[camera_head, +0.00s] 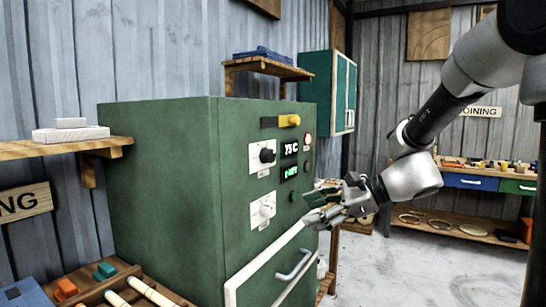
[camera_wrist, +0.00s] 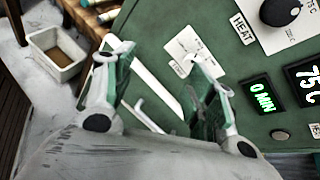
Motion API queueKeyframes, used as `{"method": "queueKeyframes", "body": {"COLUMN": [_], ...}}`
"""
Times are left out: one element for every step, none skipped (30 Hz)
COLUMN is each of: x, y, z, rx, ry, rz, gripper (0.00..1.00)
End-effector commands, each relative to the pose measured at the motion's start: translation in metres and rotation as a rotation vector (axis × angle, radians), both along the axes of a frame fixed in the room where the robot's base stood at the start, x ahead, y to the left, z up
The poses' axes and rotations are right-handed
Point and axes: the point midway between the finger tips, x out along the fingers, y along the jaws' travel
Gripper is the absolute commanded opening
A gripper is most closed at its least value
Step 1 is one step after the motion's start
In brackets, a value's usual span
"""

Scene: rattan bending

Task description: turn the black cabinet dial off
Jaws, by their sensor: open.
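The black dial (camera_head: 267,155) sits on a white plate on the upper front of the green cabinet (camera_head: 165,190). It also shows in the wrist view (camera_wrist: 281,12) at the top right, beside a "HEAT" label. My gripper (camera_head: 316,206) is open and empty, in front of the cabinet, lower than the black dial and to its right. In the wrist view its two fingers (camera_wrist: 160,58) stand apart, with a second white plate with a pale knob (camera_wrist: 184,47) behind the right one. The black dial is clear of the fingers.
Displays (camera_head: 290,149) read 75 C and 0 MIN. A yellow-handled switch (camera_head: 288,121) and a red button (camera_head: 307,141) are near them. A white-framed drawer or door with a handle (camera_head: 294,264) is below. A wooden wall shelf (camera_head: 60,149) stands left; open floor lies right.

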Motion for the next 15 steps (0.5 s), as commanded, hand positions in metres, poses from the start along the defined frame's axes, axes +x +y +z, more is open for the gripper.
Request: {"method": "queueKeyframes", "body": {"x": [0.025,0.038,0.053,0.062,0.070,0.077,0.080,0.082,0.082,0.082,0.082,0.083,0.085,0.086,0.090], "y": [0.010,0.015,0.020,0.023,0.025,0.026,0.027,0.027,0.027,0.028,0.029,0.031,0.033,0.036,0.041], "z": [0.020,0.034,0.055,0.071,0.085,0.101,0.108,0.111,0.113,0.113,0.113,0.113,0.112,0.112,0.112], "rx": [0.141,0.231,0.345,0.425,0.499,0.589,0.641,0.675,0.701,0.709,0.715,0.719,0.721,0.722,0.721], "ry": [0.061,0.099,0.143,0.173,0.202,0.247,0.281,0.313,0.346,0.364,0.377,0.388,0.393,0.395,0.395], "rz": [-0.095,-0.148,-0.208,-0.243,-0.273,-0.305,-0.322,-0.334,-0.342,-0.343,-0.345,-0.346,-0.346,-0.346,-0.346], "gripper": [0.56,0.56,0.56,0.56,0.56,0.56,0.56,0.56,0.56,0.56,0.56,0.56,0.56,0.56,0.56]}}
